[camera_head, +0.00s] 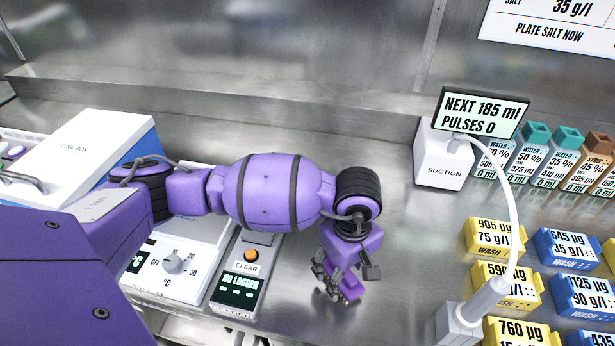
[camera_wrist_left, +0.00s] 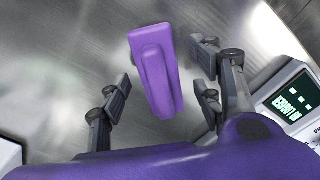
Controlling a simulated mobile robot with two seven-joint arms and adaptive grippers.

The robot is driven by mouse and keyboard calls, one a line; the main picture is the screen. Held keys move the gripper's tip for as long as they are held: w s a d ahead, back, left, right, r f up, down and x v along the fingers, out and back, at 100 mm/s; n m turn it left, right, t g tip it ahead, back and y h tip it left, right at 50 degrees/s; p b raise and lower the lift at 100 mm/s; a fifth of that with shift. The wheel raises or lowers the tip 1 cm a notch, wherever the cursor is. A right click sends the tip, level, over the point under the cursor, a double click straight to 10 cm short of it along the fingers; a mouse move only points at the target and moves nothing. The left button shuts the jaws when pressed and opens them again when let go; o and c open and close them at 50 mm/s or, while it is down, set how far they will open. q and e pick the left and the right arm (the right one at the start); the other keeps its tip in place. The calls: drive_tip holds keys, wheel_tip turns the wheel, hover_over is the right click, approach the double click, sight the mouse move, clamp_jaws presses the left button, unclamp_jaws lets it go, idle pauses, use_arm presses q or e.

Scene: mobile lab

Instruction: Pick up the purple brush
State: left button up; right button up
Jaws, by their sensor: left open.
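The purple brush (camera_wrist_left: 155,68) shows in the left wrist view as a purple block with a raised ridge, over the steel worktop. My left gripper (camera_wrist_left: 162,92) is open, with fingers on both sides of the brush and visible gaps between them and it. In the head view my left gripper (camera_head: 343,276) points down near the worktop, right of the logger box. A purple piece of the brush (camera_head: 351,287) shows among its fingers, partly hidden by them. Whether the brush lies flat is hard to tell. My right gripper is in neither view.
A box with a CLEAR button (camera_head: 241,275) stands just left of the gripper, beside a dial unit (camera_head: 180,262). A white suction box (camera_head: 440,160), a hose holder (camera_head: 465,318) and yellow and blue wash blocks (camera_head: 565,250) stand right. Bare steel lies between.

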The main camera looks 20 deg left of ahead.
use_arm(q)
drive_tip(key=shift+w+f, duration=0.1)
drive_tip(key=shift+f, duration=0.5)
drive_tip(key=c, duration=1.4)
drive_tip(key=shift+r, duration=0.1)
